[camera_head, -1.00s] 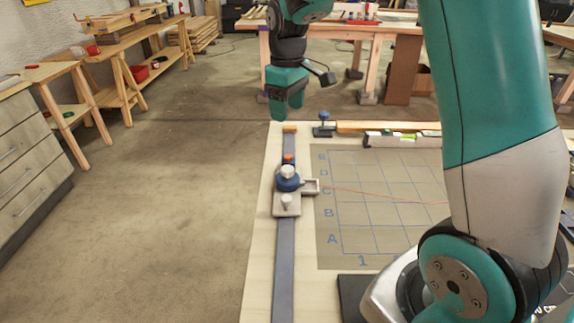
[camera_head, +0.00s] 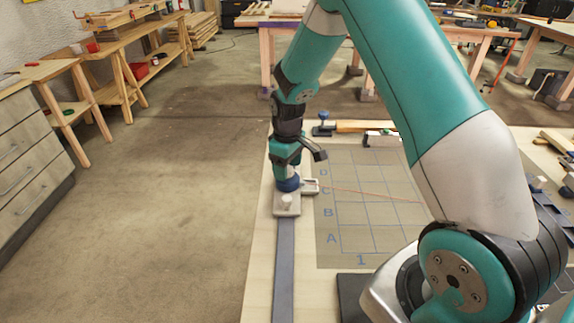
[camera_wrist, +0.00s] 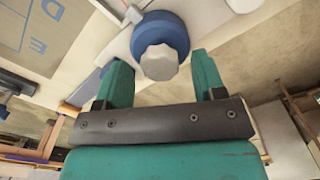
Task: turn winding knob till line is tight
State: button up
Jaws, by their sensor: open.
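The winding knob is a white lobed cap on a blue drum; in the wrist view the knob (camera_wrist: 160,62) lies between the tips of my open gripper (camera_wrist: 162,75), with a gap showing on each side. In the head view the blue drum (camera_head: 289,185) shows just under my gripper (camera_head: 287,176), and the knob on top is hidden by it. The drum sits on a grey bracket (camera_head: 287,205) on a dark rail (camera_head: 286,270). The thin orange line (camera_head: 355,192) runs right from the bracket across the grid mat; I cannot tell its tension.
The grid mat (camera_head: 347,240) covers the bench right of the rail. A blue-knobbed clamp (camera_head: 323,125) and a wood strip (camera_head: 362,126) lie at the bench's far edge. The floor left of the bench is clear.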

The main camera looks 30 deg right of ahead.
jog(key=shift+f, duration=0.2)
jog(key=c, duration=0.9)
jog(key=shift+m, duration=0.3)
